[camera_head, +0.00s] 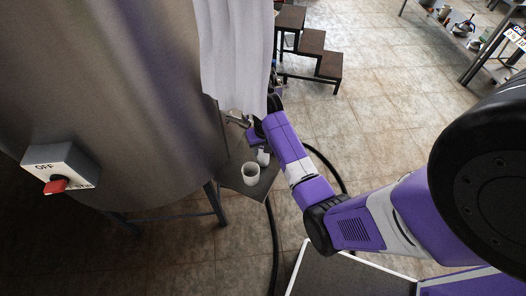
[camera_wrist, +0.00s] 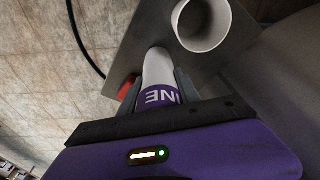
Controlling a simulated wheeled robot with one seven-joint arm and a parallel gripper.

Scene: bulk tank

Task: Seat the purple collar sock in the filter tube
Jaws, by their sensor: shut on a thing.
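My gripper (camera_wrist: 157,88) is shut on a white, round-ended piece with a purple band, which looks like the purple collar sock (camera_wrist: 158,67). Pale letters show on the band, which lies between the fingers. In the head view the sock shows as a small white shape (camera_head: 263,157) below my wrist. A white open-topped round vessel (camera_wrist: 178,24), perhaps the filter tube, stands on a small grey shelf (camera_wrist: 137,40). It also shows in the head view (camera_head: 250,172). The sock is apart from it, beside it in both views. The vessel looks empty.
The large steel tank (camera_head: 110,90) fills the left, with an OFF switch box (camera_head: 62,165) and red knob. A white sheet (camera_head: 235,55) hangs above my wrist. A red object (camera_wrist: 126,88) lies beside one finger. A black hose (camera_head: 272,235) runs below. Brown steps (camera_head: 312,42) stand behind.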

